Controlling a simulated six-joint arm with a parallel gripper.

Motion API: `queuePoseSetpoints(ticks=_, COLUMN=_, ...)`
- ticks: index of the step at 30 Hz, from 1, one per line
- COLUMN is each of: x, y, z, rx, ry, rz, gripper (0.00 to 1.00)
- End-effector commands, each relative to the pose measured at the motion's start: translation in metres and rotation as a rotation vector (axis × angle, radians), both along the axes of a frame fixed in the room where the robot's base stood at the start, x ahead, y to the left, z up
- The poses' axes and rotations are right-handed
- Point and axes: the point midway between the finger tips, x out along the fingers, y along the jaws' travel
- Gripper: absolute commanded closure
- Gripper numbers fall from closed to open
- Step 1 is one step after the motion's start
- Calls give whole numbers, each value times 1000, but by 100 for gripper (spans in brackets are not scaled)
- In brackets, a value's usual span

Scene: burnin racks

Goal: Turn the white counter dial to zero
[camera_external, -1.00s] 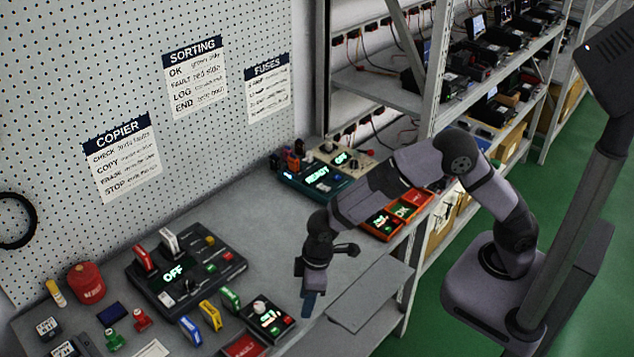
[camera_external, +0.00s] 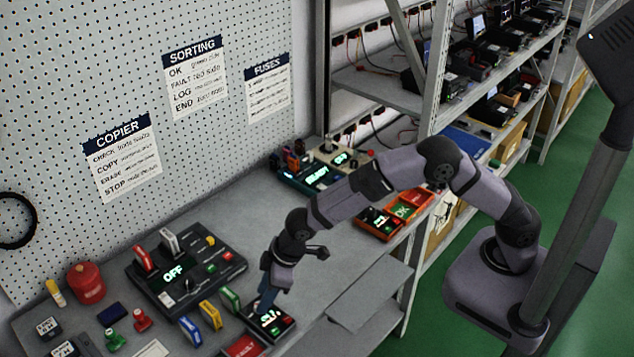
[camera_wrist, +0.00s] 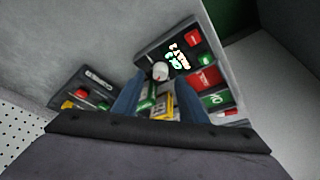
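The white counter dial (camera_wrist: 160,71) is a round white knob on a small black counter box (camera_wrist: 145,52) with a lit display in the wrist view. The box shows in the external view (camera_external: 272,328), where my gripper hides the dial. My gripper (camera_external: 262,306) points down over the box. In the wrist view its two blue fingers (camera_wrist: 158,86) stand apart, with the dial showing between and just beyond their tips. I cannot tell whether either finger touches the dial. The display digits are not clearly readable.
Beside the box are green (camera_external: 230,299), yellow (camera_external: 211,315) and blue (camera_external: 190,331) handles and a red block (camera_external: 243,347). A larger black panel reading OFF (camera_external: 208,262) stands behind. Bench between is mostly clear.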

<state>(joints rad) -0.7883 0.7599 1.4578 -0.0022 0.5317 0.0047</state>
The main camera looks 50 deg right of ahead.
Motion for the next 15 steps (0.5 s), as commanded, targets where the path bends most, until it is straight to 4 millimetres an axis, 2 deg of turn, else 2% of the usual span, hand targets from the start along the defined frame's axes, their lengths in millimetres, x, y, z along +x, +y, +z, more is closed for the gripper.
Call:
queuePoseSetpoints(ticks=6, x=5, y=5, z=-17, rx=0, ry=0, rz=0, gripper=61)
queuePoseSetpoints(ticks=15, x=7, y=7, z=-24, rx=1, ry=-1, rz=0, gripper=61)
